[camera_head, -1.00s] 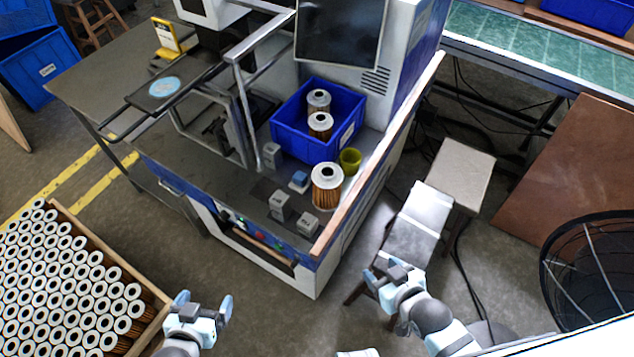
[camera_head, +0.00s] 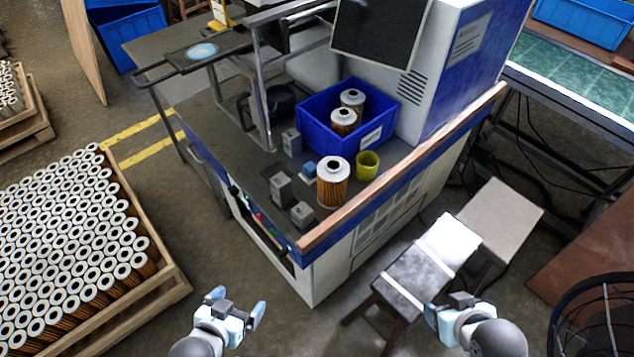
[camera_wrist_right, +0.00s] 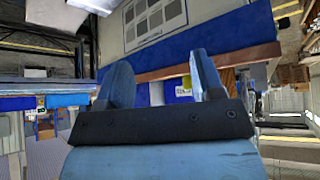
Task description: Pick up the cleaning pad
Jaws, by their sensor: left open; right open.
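A small block with a blue top (camera_head: 309,169), which looks like the cleaning pad, lies on the machine's worktop among grey blocks, left of a pleated filter cartridge (camera_head: 333,188). My left gripper (camera_head: 238,303) is open and empty, low in front of the machine and well short of the pad. My right gripper (camera_head: 458,304) is open near the stools, right of the machine and also far from the pad. The right wrist view shows its two blue fingers (camera_wrist_right: 163,78) apart with nothing between them; the pad cannot be made out there.
A blue bin (camera_head: 378,139) with two cartridges and a yellow-green cup (camera_head: 367,165) stand beside the pad. Grey blocks (camera_head: 281,187) stand close in front. A wooden rail (camera_head: 400,178) edges the worktop. A crate of cartridges (camera_head: 172,290) is at left; two stools (camera_head: 425,262) at right.

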